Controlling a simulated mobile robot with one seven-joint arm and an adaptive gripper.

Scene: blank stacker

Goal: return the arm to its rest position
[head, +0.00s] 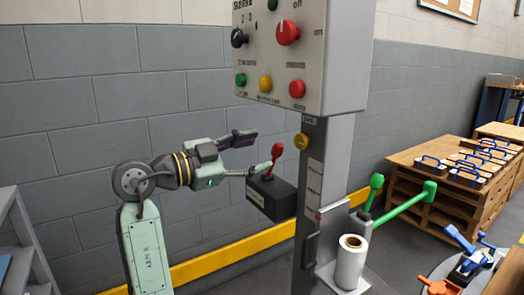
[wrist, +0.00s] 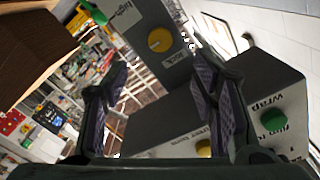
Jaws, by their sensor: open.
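My gripper (head: 252,154) is at the end of my pale green arm, left of the machine's grey column. Its two fingers are spread apart, one above the other, with nothing between them. The lower finger is close to a red-knobbed lever (head: 276,152) on a dark box (head: 272,196); I cannot tell whether they touch.
A control box (head: 300,55) with coloured buttons hangs above right of my gripper. A white roll (head: 350,262) and green handles (head: 405,200) stand right of the column. Wooden pallets (head: 455,185) are at the right. The grey wall (head: 90,110) is behind my arm.

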